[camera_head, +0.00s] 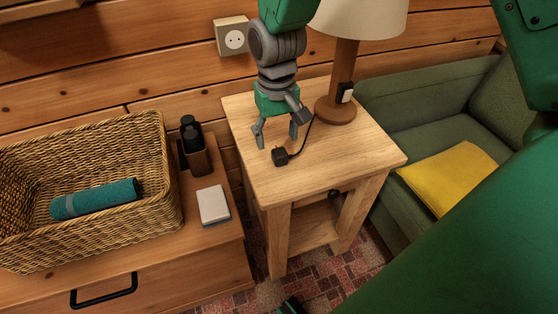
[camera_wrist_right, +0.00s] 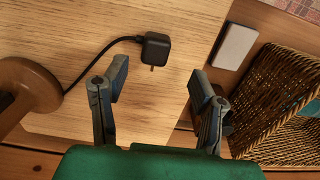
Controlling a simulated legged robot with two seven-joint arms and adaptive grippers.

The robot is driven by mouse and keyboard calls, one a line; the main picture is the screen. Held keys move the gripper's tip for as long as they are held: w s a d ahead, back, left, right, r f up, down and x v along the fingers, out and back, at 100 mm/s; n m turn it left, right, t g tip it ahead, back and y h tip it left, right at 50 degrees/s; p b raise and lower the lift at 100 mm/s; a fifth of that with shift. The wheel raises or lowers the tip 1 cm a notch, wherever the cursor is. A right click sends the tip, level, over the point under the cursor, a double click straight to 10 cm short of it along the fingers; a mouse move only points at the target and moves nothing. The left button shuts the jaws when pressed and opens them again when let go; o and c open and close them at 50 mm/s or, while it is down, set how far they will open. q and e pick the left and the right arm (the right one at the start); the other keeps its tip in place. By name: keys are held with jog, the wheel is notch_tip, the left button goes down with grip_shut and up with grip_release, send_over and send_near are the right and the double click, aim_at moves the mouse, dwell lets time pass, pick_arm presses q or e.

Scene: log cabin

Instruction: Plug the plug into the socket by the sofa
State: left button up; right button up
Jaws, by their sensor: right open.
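The black plug (camera_head: 280,156) lies on the wooden side table (camera_head: 325,165), near its left edge. Its cord runs back to the lamp's base. My right gripper (camera_head: 276,135) points down over the table just behind the plug, open and empty. In the right wrist view the plug (camera_wrist_right: 156,48) lies beyond the two spread fingertips (camera_wrist_right: 159,80), roughly in line with the gap, with a prong facing the gripper. The socket (camera_head: 234,39) is a pale box on the log wall, up and left of the gripper. The green sofa (camera_head: 390,105) stands right of the table. My left gripper is not seen.
The lamp (camera_head: 336,110) stands on the table close to the right gripper. The table's front part is clear.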

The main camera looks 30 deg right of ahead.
aim_at(280, 152)
jog(key=shift+f, duration=0.5)
jog(key=f+b, duration=0.2)
jog(key=f, duration=0.1)
jog(key=f+b, duration=0.1)
jog(key=f, duration=0.1)
jog(key=shift+s+d+f, duration=0.15)
jog(key=shift+d+f, duration=0.05)
jog(key=shift+d, duration=0.05)
jog(key=shift+r, duration=0.1)
jog(key=shift+c, duration=0.3)
jog(key=c, duration=1.1)
